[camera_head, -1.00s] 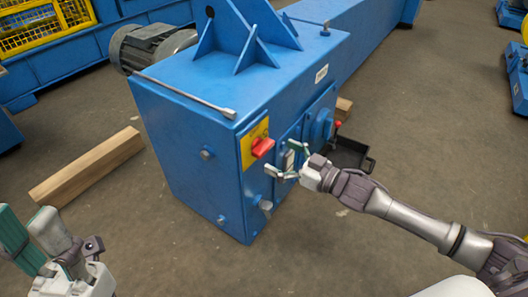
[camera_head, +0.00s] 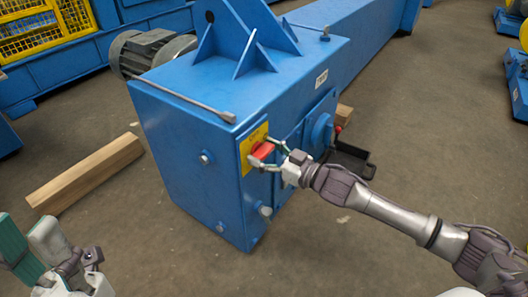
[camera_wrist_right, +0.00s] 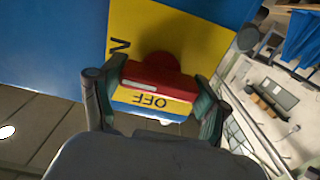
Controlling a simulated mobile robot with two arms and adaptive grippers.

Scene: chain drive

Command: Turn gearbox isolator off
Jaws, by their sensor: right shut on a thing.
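The gearbox isolator is a red handle (camera_head: 265,150) on a yellow plate (camera_head: 246,152) on the front of the blue gearbox housing (camera_head: 195,120). In the right wrist view the red handle (camera_wrist_right: 158,75) sits between the two fingers of my right gripper (camera_wrist_right: 158,82), which is shut on it. My right gripper (camera_head: 262,152) also shows at the handle in the head view. "OFF" reads upside down beside the handle and an "N" shows to its left on the yellow plate (camera_wrist_right: 205,42). My left gripper (camera_head: 22,226) is at the lower left, empty, fingers apart.
A long metal tool (camera_head: 190,97) lies on top of the housing near its edge. A wooden beam (camera_head: 85,175) lies on the floor to the left. A black tray (camera_head: 350,158) is on the right, behind my right forearm. The floor in front is clear.

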